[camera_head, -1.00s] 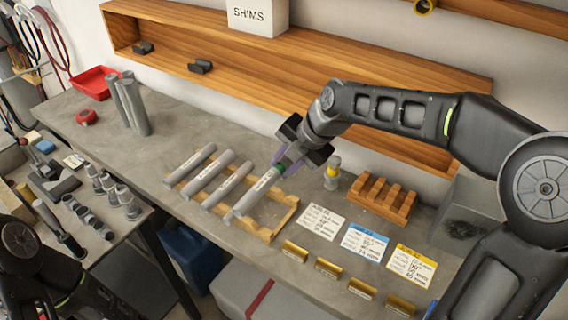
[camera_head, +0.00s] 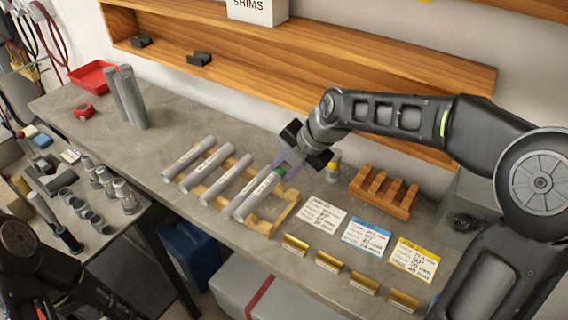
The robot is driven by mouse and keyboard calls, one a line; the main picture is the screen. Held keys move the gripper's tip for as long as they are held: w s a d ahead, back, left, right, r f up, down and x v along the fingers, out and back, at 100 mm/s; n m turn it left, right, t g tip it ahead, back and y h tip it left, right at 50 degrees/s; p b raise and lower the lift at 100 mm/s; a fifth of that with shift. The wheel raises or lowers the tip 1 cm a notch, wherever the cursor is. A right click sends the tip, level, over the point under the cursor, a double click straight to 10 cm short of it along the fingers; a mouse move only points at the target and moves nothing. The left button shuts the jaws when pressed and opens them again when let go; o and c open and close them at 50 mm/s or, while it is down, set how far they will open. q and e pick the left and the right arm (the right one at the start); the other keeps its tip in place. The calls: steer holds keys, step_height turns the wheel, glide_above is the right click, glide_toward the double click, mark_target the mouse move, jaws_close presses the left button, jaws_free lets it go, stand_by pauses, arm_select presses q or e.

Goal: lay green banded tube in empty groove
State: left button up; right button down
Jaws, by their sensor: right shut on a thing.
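The green banded tube (camera_head: 256,197) is grey with a pale label and a green band near its upper end. It is tilted or lying over the right part of the wooden frame jig (camera_head: 286,215), roughly parallel to the other tubes. Several plain grey tubes (camera_head: 205,172) lie in the jig to its left, the closest right alongside it. My right gripper (camera_head: 284,172) is shut on the tube's banded end. Whether the tube touches the groove is hard to tell; the groove under it is hidden. My left arm shows at the lower left, its gripper out of view.
A small slotted wooden rack (camera_head: 383,195) and a yellow-topped cylinder (camera_head: 333,167) stand to the right. Cards (camera_head: 366,237) and brass blocks (camera_head: 328,263) lie near the bench's front edge. Upright grey tubes (camera_head: 128,98) and a red tray (camera_head: 92,76) stand at the left.

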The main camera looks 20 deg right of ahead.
step_height(320, 180, down, 2)
steer(key=shift+b, duration=0.6)
steer(key=shift+f+b, duration=2.15)
steer(key=shift+f, duration=0.15)
steer(key=c, duration=1.1)
jaws_free()
steer(key=shift+r+p, duration=2.4)
steer(key=shift+r, duration=2.15)
